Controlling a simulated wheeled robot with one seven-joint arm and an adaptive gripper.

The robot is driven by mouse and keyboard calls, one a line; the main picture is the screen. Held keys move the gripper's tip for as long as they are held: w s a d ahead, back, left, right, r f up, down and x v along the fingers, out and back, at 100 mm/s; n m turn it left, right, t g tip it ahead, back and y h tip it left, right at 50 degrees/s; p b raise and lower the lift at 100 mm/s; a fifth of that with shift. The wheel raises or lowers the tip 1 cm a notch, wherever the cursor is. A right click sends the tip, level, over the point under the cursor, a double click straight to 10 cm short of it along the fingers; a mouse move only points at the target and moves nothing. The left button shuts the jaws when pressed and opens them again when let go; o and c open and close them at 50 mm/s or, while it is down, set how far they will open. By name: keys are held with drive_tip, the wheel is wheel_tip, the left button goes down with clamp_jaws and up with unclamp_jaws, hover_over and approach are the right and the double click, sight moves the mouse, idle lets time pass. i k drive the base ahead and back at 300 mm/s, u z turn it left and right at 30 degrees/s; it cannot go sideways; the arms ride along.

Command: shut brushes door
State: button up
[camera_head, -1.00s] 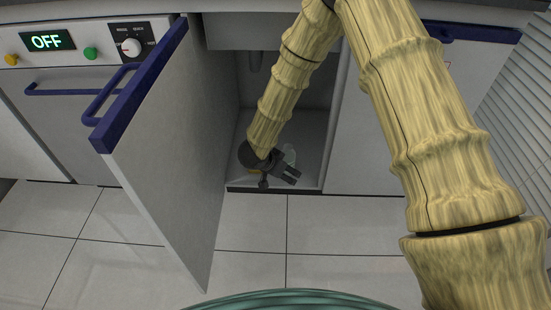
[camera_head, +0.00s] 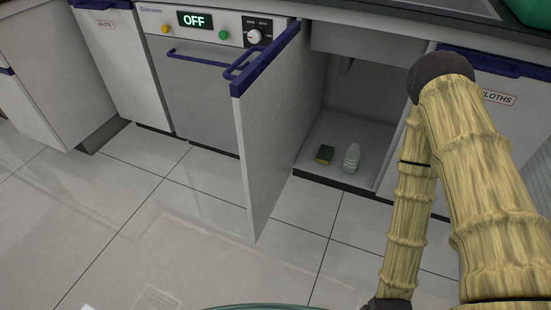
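The open cabinet door (camera_head: 272,135), grey with a blue top edge and a blue handle (camera_head: 252,66), stands swung out from its cabinet (camera_head: 362,118). Its label is not visible, so I cannot read whether it says brushes. My arm is on the right side of the view, bent down in front of the neighbouring cloths cabinet. My gripper is mostly below the bottom edge; only a dark part (camera_head: 387,304) shows there, and its fingers are out of view. It is apart from the door.
Left of the door is an appliance with an OFF display (camera_head: 195,19). A waste cabinet (camera_head: 118,62) stands further left. The tiled floor (camera_head: 150,220) in front is clear.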

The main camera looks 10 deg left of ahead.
sight(264, 95)
drive_tip(key=k, duration=0.85)
drive_tip(key=u, duration=2.5)
drive_tip(key=i, duration=2.1)
drive_tip(key=z, duration=3.55)
drive_tip(key=i, duration=1.55)
